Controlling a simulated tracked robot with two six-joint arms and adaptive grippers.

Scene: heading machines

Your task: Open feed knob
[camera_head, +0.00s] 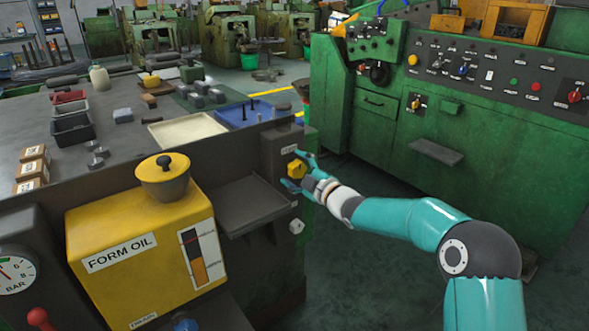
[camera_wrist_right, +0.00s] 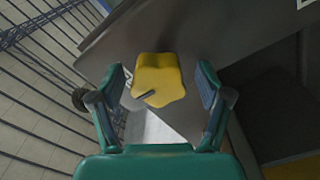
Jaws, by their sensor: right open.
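The yellow lobed feed knob (camera_head: 297,169) sits on the side of a dark grey box under a small label. In the right wrist view the knob (camera_wrist_right: 158,80) is in the middle, with a dark pointer mark on its lower face. My right gripper (camera_head: 294,171) is open, with one finger above and one below the knob in the head view. In the wrist view the fingers of my right gripper (camera_wrist_right: 160,92) stand on both sides of the knob, with a gap on each side. My left gripper is out of view.
A yellow form oil tank (camera_head: 120,240) with a lidded pot (camera_head: 163,177) stands at the left front. A green control cabinet (camera_head: 450,165) stands at the right. Open floor lies between it and the bench.

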